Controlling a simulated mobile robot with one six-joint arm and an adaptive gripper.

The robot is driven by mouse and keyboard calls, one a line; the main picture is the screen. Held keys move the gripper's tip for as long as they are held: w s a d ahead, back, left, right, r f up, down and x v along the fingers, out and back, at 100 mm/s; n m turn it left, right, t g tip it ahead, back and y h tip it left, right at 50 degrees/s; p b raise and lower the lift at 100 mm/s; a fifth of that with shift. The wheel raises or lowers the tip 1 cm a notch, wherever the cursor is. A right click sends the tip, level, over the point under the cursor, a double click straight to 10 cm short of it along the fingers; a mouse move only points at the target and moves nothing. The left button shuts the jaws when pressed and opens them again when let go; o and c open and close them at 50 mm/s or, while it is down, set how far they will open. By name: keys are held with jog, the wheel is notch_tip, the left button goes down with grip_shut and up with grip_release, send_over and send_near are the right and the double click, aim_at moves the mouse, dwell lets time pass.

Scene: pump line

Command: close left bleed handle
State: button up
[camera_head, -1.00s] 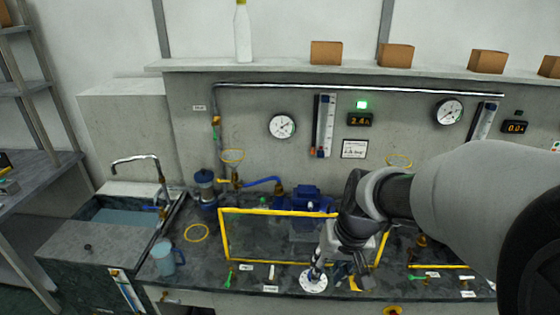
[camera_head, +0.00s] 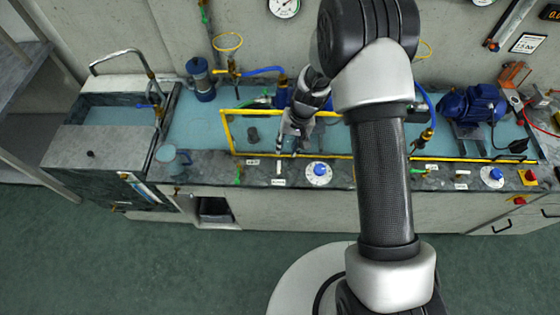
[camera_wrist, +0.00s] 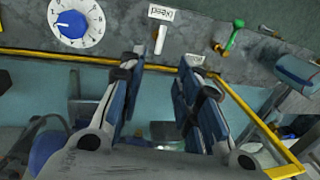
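The bleed handle is a small pale lever (camera_wrist: 160,39) beside a label reading "bleed" (camera_wrist: 168,13) in the wrist view. In the head view the handle (camera_head: 279,168) stands on the front strip of the bench, left of the blue-knobbed dial (camera_head: 319,171). My gripper (camera_wrist: 160,68) is open, its two fingers apart with nothing between them. The handle appears just beyond the fingertips, roughly in line with the gap; I see no contact. In the head view my gripper (camera_head: 288,149) points down close behind the handle.
A yellow rail (camera_head: 250,155) runs along the front of the bench. A green handle (camera_wrist: 235,35) stands beside the bleed handle. A blue mug (camera_head: 172,160) and sink (camera_head: 120,116) are at left; a blue pump motor (camera_head: 474,103) is at right.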

aim_at(279, 165)
jog(key=f, duration=0.4)
jog(key=a+f+b, duration=0.1)
jog(key=f, duration=0.3)
jog(key=a+f, duration=0.1)
jog(key=f, duration=0.3)
jog(key=shift+w+a, duration=0.1)
jog(key=shift+a, duration=0.1)
jog(key=shift+r, duration=0.1)
grip_shut()
